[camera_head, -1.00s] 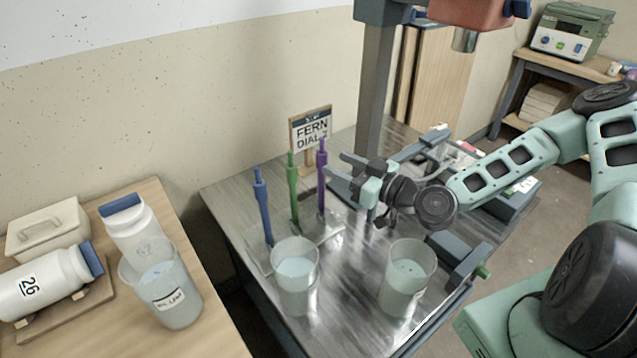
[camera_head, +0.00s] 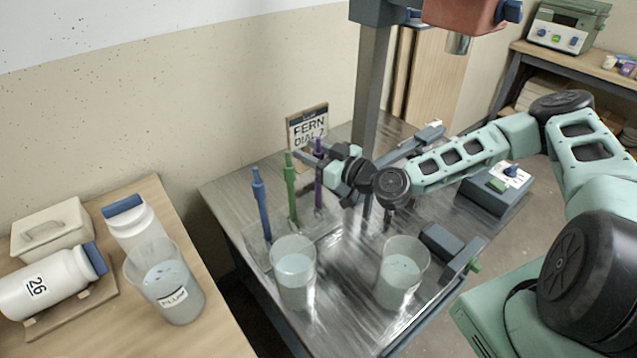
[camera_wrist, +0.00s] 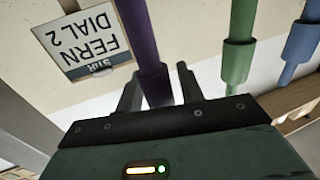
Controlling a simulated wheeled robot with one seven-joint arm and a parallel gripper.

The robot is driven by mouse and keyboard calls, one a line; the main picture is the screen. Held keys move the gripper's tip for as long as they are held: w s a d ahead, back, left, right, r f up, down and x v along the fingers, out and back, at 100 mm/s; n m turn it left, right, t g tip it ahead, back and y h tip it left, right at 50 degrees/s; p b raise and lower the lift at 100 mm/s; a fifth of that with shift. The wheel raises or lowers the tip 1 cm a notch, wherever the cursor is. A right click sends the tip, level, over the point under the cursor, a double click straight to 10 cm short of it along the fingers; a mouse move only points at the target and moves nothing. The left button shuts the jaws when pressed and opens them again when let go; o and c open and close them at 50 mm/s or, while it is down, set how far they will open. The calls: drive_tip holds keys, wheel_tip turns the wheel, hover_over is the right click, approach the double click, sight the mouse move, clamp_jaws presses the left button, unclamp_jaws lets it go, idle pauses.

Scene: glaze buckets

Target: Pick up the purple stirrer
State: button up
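The purple stirrer (camera_head: 319,183) stands upright in a clear rack on the metal table, to the right of the green stirrer (camera_head: 291,190) and the blue stirrer (camera_head: 262,205). My gripper (camera_head: 309,158) reaches in from the right at the purple stirrer's upper part. In the wrist view the purple stirrer (camera_wrist: 143,45) passes down between the two fingers of my gripper (camera_wrist: 158,85). The fingers stand apart, with a gap visible beside the stirrer, so my gripper looks open around it. The green stirrer (camera_wrist: 237,50) and the blue stirrer (camera_wrist: 300,45) are to its right there.
A sign reading FERN DIAL 2 (camera_head: 308,122) stands behind the stirrers. Two clear buckets, one (camera_head: 295,275) in front of the rack and one (camera_head: 402,275) to its right, hold pale liquid. A grey column (camera_head: 371,90) rises behind my gripper.

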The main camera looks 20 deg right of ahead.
clamp_jaws()
drive_tip(key=shift+r, duration=0.15)
